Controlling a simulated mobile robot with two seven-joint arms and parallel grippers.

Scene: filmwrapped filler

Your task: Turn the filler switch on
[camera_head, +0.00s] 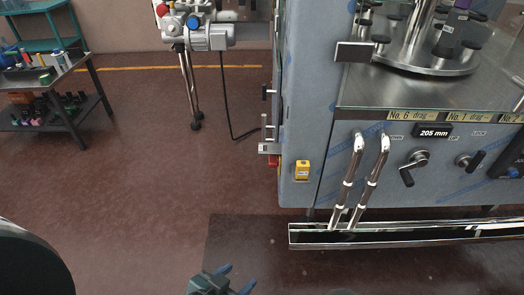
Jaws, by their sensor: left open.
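The filler is a large blue-grey cabinet (300,90) with a steel top, at the right. A small yellow box (302,170) with dark and pale markings sits low on its left panel; it looks like a switch, but its position is too small to read. A small red part (273,162) is at the cabinet's left edge. My left gripper (236,277) is at the bottom edge, below and left of the yellow box, well apart from it. Its two blue-grey fingers are spread with nothing visible between them. My right gripper is not in view.
Two steel handles (372,180) and a crank (412,167) stick out of the cabinet front above a steel rail (400,235). A grey machine (205,38) on legs stands behind, with a cable. A workbench (45,75) is at the far left. The brown floor between is clear.

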